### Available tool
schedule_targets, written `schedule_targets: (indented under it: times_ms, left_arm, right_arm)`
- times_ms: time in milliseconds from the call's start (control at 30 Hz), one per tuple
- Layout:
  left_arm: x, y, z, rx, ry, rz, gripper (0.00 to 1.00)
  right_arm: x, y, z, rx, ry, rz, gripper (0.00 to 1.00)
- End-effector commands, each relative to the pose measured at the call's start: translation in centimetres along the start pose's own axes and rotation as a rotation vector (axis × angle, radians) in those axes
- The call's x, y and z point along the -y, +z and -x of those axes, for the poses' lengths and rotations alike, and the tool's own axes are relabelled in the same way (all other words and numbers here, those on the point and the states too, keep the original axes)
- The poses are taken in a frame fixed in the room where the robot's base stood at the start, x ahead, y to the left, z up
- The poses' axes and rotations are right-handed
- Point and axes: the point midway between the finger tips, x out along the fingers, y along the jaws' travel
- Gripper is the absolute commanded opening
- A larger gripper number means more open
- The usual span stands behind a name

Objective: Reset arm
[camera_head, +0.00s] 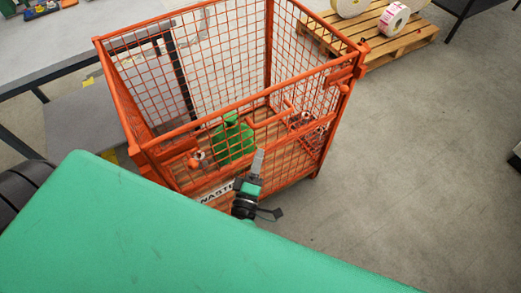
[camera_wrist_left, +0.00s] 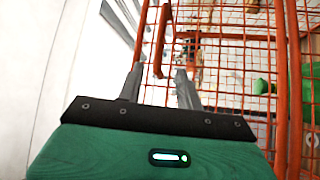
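My left gripper (camera_head: 258,162) shows in the head view in front of the near side of the orange wire-mesh cage (camera_head: 250,106). In the left wrist view its two grey fingers (camera_wrist_left: 158,82) stand apart, with orange bars and mesh seen beyond the gap. Nothing shows between them. Whether the gripper touches the cage, I cannot tell. My right gripper is not in view.
Inside the cage are a green container (camera_head: 234,140) and small orange-and-white items. A grey table (camera_head: 60,48) stands at the left. A wooden pallet (camera_head: 400,42) with label rolls is at the back right. The floor (camera_head: 430,150) at right is clear.

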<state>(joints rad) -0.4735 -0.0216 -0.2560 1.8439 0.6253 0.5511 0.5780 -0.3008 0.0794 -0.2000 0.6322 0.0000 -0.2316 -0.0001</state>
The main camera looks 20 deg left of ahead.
Motion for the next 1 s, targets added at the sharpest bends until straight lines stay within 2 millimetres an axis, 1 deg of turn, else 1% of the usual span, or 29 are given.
schedule_targets:
  times_ms: [100,300,600,667,700,767,867,900,967,1000]
  left_arm:
    - [0.0,0.0,0.4,0.001,0.000,0.000,0.36]
    - [0.0,0.0,0.4,0.001,0.000,0.000,0.36]
    - [0.0,0.0,0.4,0.001,-0.001,0.000,0.36]
    - [0.2,0.1,0.4,0.005,-0.004,-0.005,0.36]
    - [0.7,0.4,0.5,0.015,-0.013,-0.017,0.36]
    - [2.1,1.1,0.9,0.047,-0.037,-0.054,0.36]
    - [6.6,3.0,2.2,0.143,-0.110,-0.166,0.36]
    - [9.0,4.0,3.1,0.197,-0.149,-0.225,0.36]
    - [13.0,5.3,4.9,0.291,-0.214,-0.325,0.36]
    - [15.7,6.0,6.3,0.356,-0.257,-0.391,0.36]
  right_arm:
    - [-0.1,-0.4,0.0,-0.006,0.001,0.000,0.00]
    - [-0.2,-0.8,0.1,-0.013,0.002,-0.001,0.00]
    - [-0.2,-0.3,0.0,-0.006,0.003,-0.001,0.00]
    - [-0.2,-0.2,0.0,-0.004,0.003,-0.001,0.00]
    - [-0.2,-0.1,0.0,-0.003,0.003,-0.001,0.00]
    - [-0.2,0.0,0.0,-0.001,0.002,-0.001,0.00]
    - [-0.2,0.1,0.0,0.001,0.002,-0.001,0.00]
    - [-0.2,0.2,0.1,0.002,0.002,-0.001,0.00]
    - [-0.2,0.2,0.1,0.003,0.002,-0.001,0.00]
    - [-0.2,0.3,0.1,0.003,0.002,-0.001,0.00]
